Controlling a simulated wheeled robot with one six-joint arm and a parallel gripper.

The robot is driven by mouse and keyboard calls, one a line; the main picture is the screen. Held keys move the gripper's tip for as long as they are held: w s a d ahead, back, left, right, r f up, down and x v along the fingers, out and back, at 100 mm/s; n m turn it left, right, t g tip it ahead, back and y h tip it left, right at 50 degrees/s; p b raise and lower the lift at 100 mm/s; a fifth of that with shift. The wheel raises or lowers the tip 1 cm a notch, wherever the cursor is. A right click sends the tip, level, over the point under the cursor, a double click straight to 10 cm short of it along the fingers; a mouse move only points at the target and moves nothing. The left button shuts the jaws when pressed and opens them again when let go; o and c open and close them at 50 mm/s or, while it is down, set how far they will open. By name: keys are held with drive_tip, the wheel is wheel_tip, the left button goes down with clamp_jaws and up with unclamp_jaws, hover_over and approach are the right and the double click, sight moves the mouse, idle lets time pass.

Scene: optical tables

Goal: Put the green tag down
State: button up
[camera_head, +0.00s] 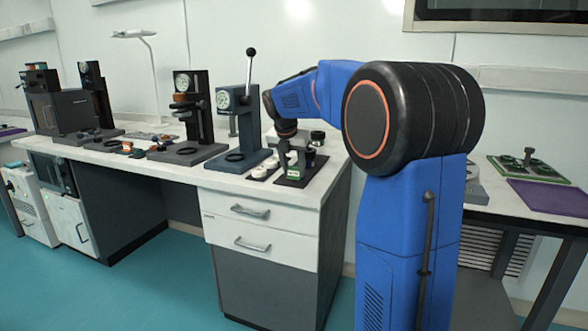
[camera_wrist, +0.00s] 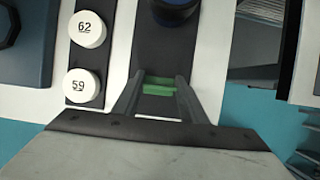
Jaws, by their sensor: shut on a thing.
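The green tag (camera_wrist: 159,86) shows in the wrist view between the two fingertips of my gripper (camera_wrist: 161,82), which is shut on it. Parts of the tag are hidden by the fingers. Beneath it is a dark strip-like base (camera_wrist: 163,48). I cannot tell whether the tag touches this base. In the head view my gripper (camera_head: 291,160) points down over the front right of the white bench, and the green tag (camera_head: 293,174) is a small patch at the front of the dark base.
Two white round pieces marked 62 (camera_wrist: 87,29) and 59 (camera_wrist: 83,86) sit on a dark strip left of my gripper. A dark round object (camera_wrist: 174,10) stands on the base beyond the tag. A blue-grey lever press (camera_head: 240,125) stands left of my gripper. The bench's front edge (camera_head: 262,196) is close.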

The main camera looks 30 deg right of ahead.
drive_tip(key=o, duration=1)
drive_tip(key=v, duration=1.2)
drive_tip(key=s+a+f+m, duration=0.2)
drive_tip(key=s+a+m, duration=0.25)
drive_tip(key=s, duration=0.45)
drive_tip(key=s+a+f+m+y, duration=0.1)
drive_tip(key=s+a+f+m, duration=0.2)
drive_tip(key=s+f+m, duration=0.4)
drive_tip(key=s+a+f+m+t+y, duration=0.1)
drive_tip(key=s+a+f+m, duration=0.3)
drive_tip(key=s+f+m, duration=0.3)
drive_tip(key=s+a+f+m+t+y, duration=0.1)
drive_tip(key=s+a+f+m, duration=0.2)
drive_tip(key=s+f+m, duration=0.4)
drive_tip(key=shift+s+a+f+y, duration=0.1)
drive_tip(key=shift+s+f, duration=0.15)
drive_tip(key=shift+s, duration=0.9)
drive_tip(key=shift+s+a+f+y, duration=0.1)
drive_tip(key=shift+s+f, duration=0.15)
drive_tip(key=shift+s, duration=0.9)
drive_tip(key=shift+s+a+f+y, duration=0.1)
drive_tip(key=shift+s+f, duration=0.2)
drive_tip(key=shift+s, duration=0.85)
drive_tip(key=shift+d, duration=0.1)
